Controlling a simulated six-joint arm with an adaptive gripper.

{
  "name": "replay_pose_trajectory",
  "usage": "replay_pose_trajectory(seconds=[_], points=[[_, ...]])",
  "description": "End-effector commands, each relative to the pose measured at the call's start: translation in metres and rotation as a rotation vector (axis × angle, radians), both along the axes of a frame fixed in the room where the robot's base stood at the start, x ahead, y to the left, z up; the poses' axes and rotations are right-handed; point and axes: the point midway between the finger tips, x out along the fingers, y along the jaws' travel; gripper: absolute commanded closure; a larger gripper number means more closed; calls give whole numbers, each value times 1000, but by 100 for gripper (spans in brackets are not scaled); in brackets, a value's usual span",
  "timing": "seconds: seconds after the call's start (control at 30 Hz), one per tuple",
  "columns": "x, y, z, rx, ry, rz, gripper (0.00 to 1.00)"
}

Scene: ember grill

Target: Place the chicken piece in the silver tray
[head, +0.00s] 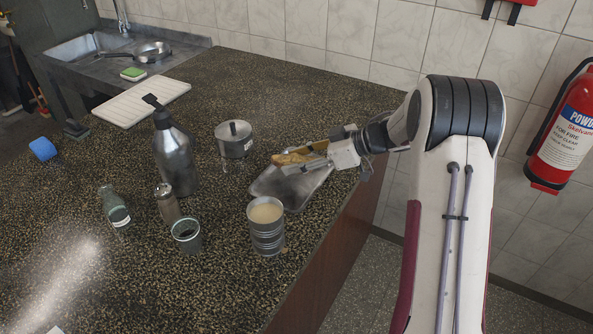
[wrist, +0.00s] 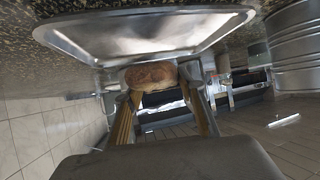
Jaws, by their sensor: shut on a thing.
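The chicken piece (wrist: 151,77) is golden brown and sits between the two fingers of my gripper (wrist: 158,92). In the head view, my gripper (head: 302,163) is shut on the chicken piece (head: 290,158). It holds the piece over the far part of the silver tray (head: 264,190). The tray is shallow and lies on the dark speckled counter, and my gripper covers part of it. In the wrist view, the silver tray (wrist: 200,47) fills the upper part of the picture, beyond the chicken piece. I cannot tell exactly how high the piece is above the tray.
A ribbed can of pale liquid (head: 266,232) stands at the tray's near edge. A steel bottle (head: 174,155), a shaker (head: 167,203) and a dark cup (head: 187,236) stand to the left. The counter's right edge is close.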

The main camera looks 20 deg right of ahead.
Motion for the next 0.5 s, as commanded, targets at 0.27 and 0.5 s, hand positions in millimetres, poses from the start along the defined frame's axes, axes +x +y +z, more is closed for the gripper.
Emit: replay_pose_trajectory(seconds=[0.27,0.5], points=[[0,0,-10,1,2,0,86],[0,0,-33,2,2,1,86]])
